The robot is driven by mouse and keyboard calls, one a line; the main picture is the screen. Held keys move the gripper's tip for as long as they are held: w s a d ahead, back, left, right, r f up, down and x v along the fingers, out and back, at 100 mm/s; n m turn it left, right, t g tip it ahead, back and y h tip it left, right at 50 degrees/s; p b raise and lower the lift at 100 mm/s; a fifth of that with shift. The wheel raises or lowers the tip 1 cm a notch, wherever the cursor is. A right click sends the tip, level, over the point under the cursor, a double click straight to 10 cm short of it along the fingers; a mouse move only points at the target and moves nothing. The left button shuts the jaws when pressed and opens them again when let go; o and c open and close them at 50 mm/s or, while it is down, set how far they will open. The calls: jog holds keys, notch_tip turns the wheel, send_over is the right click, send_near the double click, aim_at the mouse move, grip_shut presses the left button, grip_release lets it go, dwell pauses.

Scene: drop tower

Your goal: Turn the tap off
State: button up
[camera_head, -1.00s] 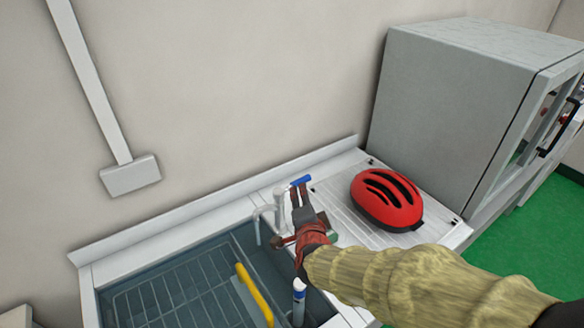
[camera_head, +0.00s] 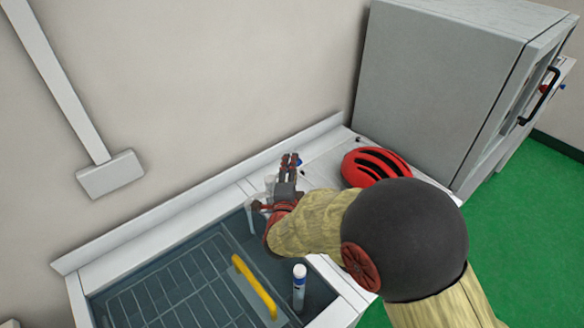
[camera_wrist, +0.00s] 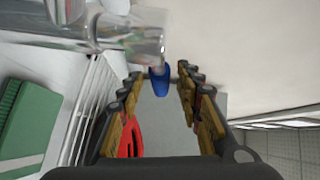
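The tap (camera_head: 269,186) stands at the back rim of the sink, partly hidden by my gripper. Its pale spout curves over the basin; I cannot tell if water runs. Its blue lever (camera_wrist: 159,82) shows in the wrist view between my two fingers, near their tips, with the shiny tap body (camera_wrist: 130,38) to the upper left. A bit of the lever also shows in the head view (camera_head: 299,163). My gripper (camera_head: 289,160) is open at the tap, a finger on either side of the lever. I see no clear contact.
The sink basin (camera_head: 130,276) holds a wire rack, a yellow-handled thing (camera_head: 254,286) and a white-and-blue bottle (camera_head: 299,287). A red helmet (camera_head: 375,165) lies on the drainboard, partly behind my arm. A grey cabinet (camera_head: 430,90) stands to the right. A green thing (camera_wrist: 28,120) shows in the wrist view.

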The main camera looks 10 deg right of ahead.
jog(key=shift+w+d, duration=0.1)
jog(key=shift+w, duration=0.35)
jog(key=shift+f, duration=0.1)
grip_shut()
dwell(0.6)
